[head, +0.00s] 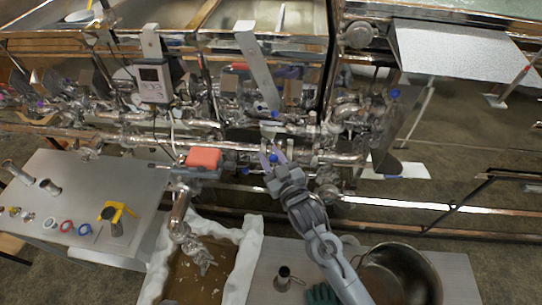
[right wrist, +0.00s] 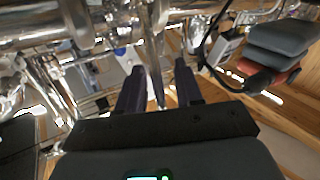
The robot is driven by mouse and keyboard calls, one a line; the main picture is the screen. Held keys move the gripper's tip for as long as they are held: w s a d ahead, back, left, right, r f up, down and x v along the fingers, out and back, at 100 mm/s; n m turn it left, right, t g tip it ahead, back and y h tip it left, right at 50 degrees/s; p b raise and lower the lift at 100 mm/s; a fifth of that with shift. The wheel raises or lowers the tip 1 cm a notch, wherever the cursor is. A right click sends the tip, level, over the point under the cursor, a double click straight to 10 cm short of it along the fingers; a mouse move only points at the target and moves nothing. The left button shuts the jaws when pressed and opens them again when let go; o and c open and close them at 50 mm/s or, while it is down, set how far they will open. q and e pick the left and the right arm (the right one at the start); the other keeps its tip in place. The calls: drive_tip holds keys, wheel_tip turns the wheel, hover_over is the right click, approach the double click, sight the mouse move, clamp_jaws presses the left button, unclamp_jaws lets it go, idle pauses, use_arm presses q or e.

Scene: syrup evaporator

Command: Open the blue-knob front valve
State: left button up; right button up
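A small blue knob (head: 274,158) shows in the head view at my right gripper (head: 273,156), in front of the steel pipework. The gripper's fingers appear on either side of it. In the right wrist view, the two dark fingers of my right gripper (right wrist: 160,85) are apart, with a narrow metal piece (right wrist: 155,70) showing between or beyond them. I cannot tell whether they touch anything. Another blue knob (head: 395,93) is on the pipes to the right, and a blue part (head: 276,115) sits higher up. My left gripper is not in view.
A red-topped grey block (head: 203,158) is left of the gripper, close to the pipes. A white-rimmed tub (head: 248,255) and a large steel pot (head: 400,275) stand below. A side table (head: 80,185) holds small parts. Dense pipework surrounds the gripper.

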drive_tip(key=shift+c, duration=0.2)
clamp_jaws()
idle(0.3)
drive_tip(key=shift+w+a+f+n+g+h+p, duration=0.3)
drive_tip(key=shift+a+n+h+p, duration=0.35)
drive_tip(key=shift+p, duration=0.8)
drive_tip(key=shift+w+a+f+n+g+h+p, duration=0.2)
drive_tip(key=shift+a+f+n+g+h+p, duration=0.15)
drive_tip(key=shift+a+h+p, duration=0.8)
drive_tip(key=shift+w+a+f+n+g+h+p, duration=0.3)
drive_tip(key=shift+n+h+p, duration=0.3)
drive_tip(key=shift+p, duration=1.1)
drive_tip(key=shift+f, duration=0.1)
